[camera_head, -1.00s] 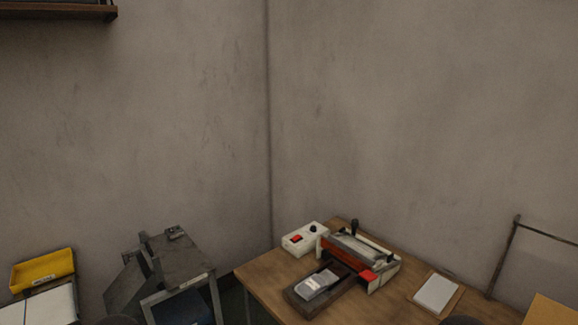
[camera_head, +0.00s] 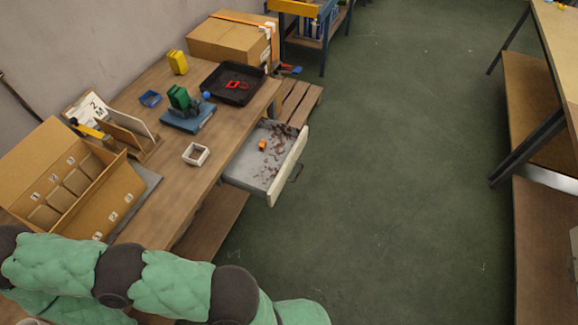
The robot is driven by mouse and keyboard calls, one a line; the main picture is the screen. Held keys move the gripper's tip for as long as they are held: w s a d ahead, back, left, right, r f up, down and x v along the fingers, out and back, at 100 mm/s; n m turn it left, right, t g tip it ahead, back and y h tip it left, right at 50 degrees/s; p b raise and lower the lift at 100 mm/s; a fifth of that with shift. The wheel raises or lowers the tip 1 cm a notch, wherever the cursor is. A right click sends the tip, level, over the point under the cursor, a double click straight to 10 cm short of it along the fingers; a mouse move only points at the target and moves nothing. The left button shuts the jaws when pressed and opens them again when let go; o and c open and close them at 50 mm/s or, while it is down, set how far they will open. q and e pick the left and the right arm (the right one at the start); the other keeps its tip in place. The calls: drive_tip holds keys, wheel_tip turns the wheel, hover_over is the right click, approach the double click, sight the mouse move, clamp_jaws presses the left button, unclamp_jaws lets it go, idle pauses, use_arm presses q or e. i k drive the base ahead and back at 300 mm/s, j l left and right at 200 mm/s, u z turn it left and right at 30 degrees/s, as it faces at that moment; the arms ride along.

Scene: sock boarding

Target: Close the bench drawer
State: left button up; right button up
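The bench drawer (camera_head: 248,178) stands open, pulled out from under the wooden bench (camera_head: 170,195) on its right side. Its pale front panel (camera_head: 288,168) carries a dark handle (camera_head: 296,172) on the outer face. Inside the drawer lie a small orange item (camera_head: 262,145) and scattered brownish bits. One of my arms, in green padded covering, crosses the bottom left of the head view, well short of the drawer. Neither gripper can be made out in the view.
On the bench are a cardboard sorter (camera_head: 70,190), a small white box (camera_head: 196,154), a blue-based device (camera_head: 188,117), a black tray (camera_head: 233,83) and a large carton (camera_head: 228,40). A pallet (camera_head: 295,103) lies beyond the drawer. Green floor (camera_head: 400,150) is clear to the right, before another bench (camera_head: 556,40).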

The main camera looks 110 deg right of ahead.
sight(264, 175)
drive_tip(key=z, duration=3.7)
drive_tip(key=i+j+u, duration=0.1)
drive_tip(key=i+u, duration=0.35)
drive_tip(key=k, duration=0.1)
